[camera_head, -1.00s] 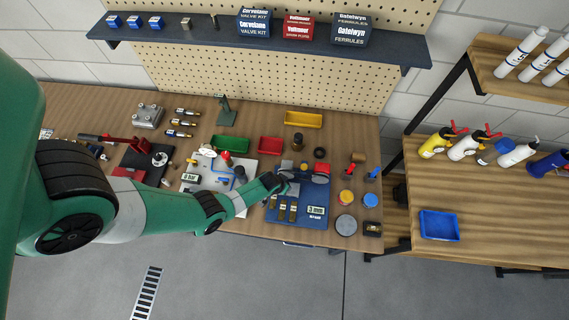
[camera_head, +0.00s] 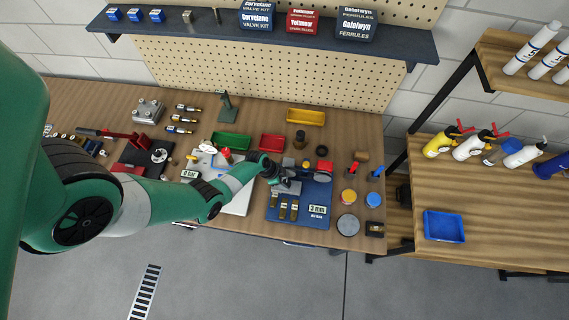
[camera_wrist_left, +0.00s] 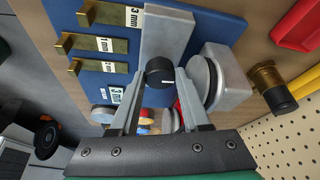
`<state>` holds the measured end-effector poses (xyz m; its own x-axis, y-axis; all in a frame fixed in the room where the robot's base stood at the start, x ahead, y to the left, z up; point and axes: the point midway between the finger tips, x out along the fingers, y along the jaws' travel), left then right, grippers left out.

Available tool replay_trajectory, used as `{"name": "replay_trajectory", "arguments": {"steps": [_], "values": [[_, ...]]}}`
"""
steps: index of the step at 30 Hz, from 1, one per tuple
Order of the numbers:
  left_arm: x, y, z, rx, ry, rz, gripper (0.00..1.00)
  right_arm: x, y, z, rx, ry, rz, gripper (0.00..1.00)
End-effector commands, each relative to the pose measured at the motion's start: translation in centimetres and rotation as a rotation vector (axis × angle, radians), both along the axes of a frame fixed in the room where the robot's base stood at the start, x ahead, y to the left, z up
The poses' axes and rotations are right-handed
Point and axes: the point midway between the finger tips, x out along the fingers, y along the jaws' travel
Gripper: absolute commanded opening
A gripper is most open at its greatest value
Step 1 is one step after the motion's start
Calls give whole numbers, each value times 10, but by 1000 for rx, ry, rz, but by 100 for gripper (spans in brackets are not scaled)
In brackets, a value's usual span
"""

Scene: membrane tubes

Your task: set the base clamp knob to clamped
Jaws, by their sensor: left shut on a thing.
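A black round knob (camera_wrist_left: 160,72) with a white mark shows in the left wrist view, on the end of a grey metal block (camera_wrist_left: 168,30). My left gripper (camera_wrist_left: 160,85) has its two fingers on either side of the knob and is shut on it. In the head view the same gripper (camera_head: 277,177) is at the grey fixture on the blue mat (camera_head: 318,222); the knob is too small to make out there. A grey housing with a round dark-rimmed disc (camera_wrist_left: 222,80) stands beside the knob. My right gripper is in neither current view.
Brass gauge pieces marked in mm (camera_wrist_left: 100,45) lie on the blue mat beside the block. A brass and black cylinder (camera_wrist_left: 272,88) stands near the housing. Red (camera_head: 272,142) and green (camera_head: 232,141) trays are behind. A grey disc (camera_head: 348,225) and small jars stand right of the mat.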

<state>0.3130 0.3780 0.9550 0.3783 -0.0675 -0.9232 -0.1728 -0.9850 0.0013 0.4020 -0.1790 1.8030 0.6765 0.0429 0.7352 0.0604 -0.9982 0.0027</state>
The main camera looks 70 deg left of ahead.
Motion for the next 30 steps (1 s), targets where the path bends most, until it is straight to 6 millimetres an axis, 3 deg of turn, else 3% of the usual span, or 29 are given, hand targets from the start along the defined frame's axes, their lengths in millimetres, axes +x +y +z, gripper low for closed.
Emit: {"name": "replay_trajectory", "arguments": {"steps": [22,23,27,30], "values": [[-1,1,-1,3,3,-101,0,0,0,-1,0,0,0,50],[-1,1,-1,3,3,-101,50,0,0,-1,0,0,0,50],[-1,1,-1,2,3,-100,75,0,0,-1,0,0,0,50],[0,1,-1,3,2,-100,76,0,0,0,0,0,0,50]]}}
